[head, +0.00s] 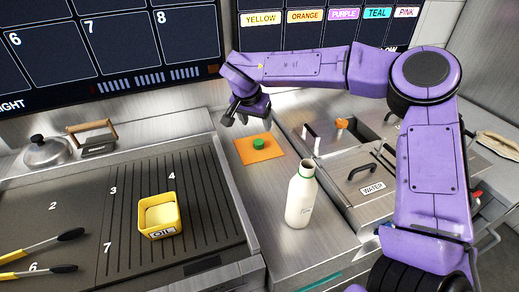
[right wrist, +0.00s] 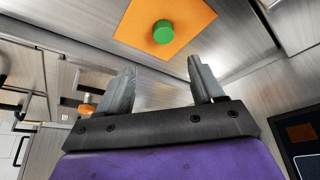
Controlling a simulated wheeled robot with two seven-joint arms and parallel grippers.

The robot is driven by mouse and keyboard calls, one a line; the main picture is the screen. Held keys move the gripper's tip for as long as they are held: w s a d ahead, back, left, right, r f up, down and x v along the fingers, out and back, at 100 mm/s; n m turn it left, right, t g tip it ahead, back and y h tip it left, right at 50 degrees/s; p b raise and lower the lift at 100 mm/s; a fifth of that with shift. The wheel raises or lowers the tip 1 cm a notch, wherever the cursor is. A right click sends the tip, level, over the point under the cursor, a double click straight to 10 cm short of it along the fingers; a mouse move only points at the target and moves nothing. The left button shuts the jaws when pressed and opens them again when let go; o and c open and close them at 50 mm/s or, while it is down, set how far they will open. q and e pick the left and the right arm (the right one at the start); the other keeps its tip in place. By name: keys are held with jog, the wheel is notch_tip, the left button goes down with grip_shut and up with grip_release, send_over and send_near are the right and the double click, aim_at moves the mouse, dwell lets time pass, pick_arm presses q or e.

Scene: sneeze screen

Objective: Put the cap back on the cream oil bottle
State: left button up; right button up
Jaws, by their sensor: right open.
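The cream oil bottle (head: 301,196) stands upright and uncapped on the steel counter, with a green ring at its neck. The green cap (head: 258,144) lies on an orange mat (head: 245,156) behind the bottle. In the right wrist view the cap (right wrist: 163,31) and the mat (right wrist: 190,12) are beyond the fingertips. My right gripper (head: 243,116) is above the counter near the mat's back edge, apart from the cap. In the right wrist view its two fingers (right wrist: 162,78) are spread with nothing between them. My left gripper is not in view.
A grooved griddle (head: 205,195) on the left holds a yellow oil tub (head: 170,232) and tongs (head: 40,245). A press with a wooden handle (head: 95,140) stands behind. A lidded WATER bin (head: 368,190) is right of the bottle. Bare counter lies between bottle and mat.

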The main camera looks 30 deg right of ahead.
send_over(259, 142)
jog(key=s+a, duration=0.1)
notch_tip(259, 142, down, 5)
jog(key=shift+s+r+p, duration=0.1)
jog(key=shift+s+p, duration=0.05)
jog(key=shift+p, duration=0.15)
jog(key=shift+a, duration=0.1)
jog(key=x, duration=0.1)
jog(key=p+x, duration=0.1)
jog(key=x, duration=0.3)
jog(key=shift+a+f, duration=0.25)
jog(key=shift+a, duration=0.1)
jog(key=c, duration=1.1)
